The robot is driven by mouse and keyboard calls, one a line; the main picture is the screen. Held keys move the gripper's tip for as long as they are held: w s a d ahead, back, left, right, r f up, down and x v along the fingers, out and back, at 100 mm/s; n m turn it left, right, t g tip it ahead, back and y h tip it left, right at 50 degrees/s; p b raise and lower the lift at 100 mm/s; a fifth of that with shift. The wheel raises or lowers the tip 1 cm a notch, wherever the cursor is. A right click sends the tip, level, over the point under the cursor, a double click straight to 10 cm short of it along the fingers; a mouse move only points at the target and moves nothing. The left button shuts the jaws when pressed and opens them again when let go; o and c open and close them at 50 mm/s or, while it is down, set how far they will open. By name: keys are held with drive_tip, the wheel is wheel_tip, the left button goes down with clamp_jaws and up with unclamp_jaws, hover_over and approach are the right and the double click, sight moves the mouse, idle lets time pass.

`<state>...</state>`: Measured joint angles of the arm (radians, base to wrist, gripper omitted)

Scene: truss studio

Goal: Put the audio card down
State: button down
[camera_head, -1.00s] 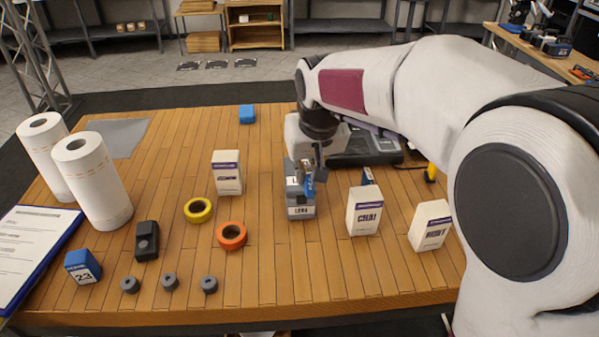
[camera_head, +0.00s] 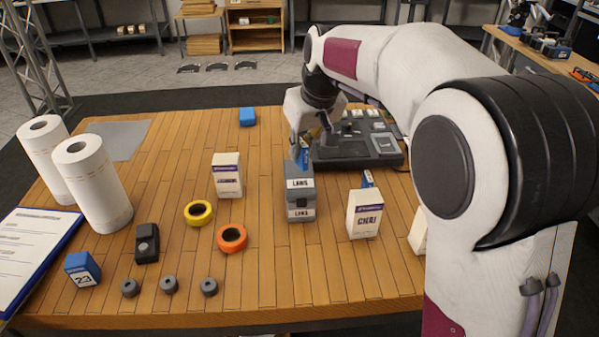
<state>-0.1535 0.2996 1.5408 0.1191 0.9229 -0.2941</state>
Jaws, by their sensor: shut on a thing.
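My gripper (camera_head: 303,143) is at the middle of the table, just behind the grey case labelled LAVS (camera_head: 300,183). It is shut on a small blue piece, seemingly the audio card (camera_head: 304,157), which is held upright. The lower part of the card is hidden behind the case, so I cannot tell whether it touches anything. Another blue card (camera_head: 367,179) shows behind the white CHAI box (camera_head: 364,213).
A black mixer-like console (camera_head: 345,155) stands right of the gripper. A white box (camera_head: 227,175), yellow tape (camera_head: 198,213) and orange tape (camera_head: 232,238) lie to the left. Paper rolls (camera_head: 92,183) stand far left. Bare wood lies in front of the case.

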sight(306, 150)
drive_tip(key=shift+f, duration=0.1)
drive_tip(key=shift+f, duration=2.4)
drive_tip(key=shift+f, duration=0.15)
drive_tip(key=c, duration=2.1)
unclamp_jaws()
drive_tip(key=v, duration=0.6)
drive_tip(key=shift+r, duration=0.4)
drive_tip(key=shift+s+d+r, duration=0.15)
drive_tip(key=shift+s+r, duration=0.15)
drive_tip(key=shift+r, duration=0.2)
